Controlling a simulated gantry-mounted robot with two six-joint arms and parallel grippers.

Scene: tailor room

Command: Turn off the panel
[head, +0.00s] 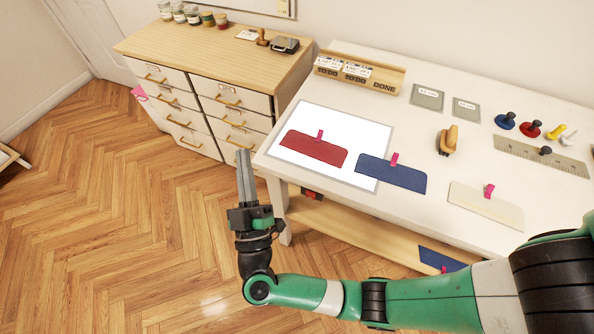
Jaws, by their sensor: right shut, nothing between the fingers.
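The bright white panel (342,124) lies flat at the left end of the white table, with a thin grey border; it looks lit. A red pocket piece with a pink tab (312,150) lies on it, and a navy piece (392,177) overlaps its right edge. A small red and black fitting (312,193), perhaps a switch, sits below the table's front edge. My right gripper (243,152) is shut and empty, pointing up in the picture, just left of the table's front left corner and apart from panel and fitting. My left gripper is not in view.
A cream piece (486,206), a wooden clamp-like tool (448,140), a ruler (545,155) and a card holder (358,73) are on the table (420,235). A lower shelf (345,226) runs beneath. A drawer cabinet (200,50) stands behind left.

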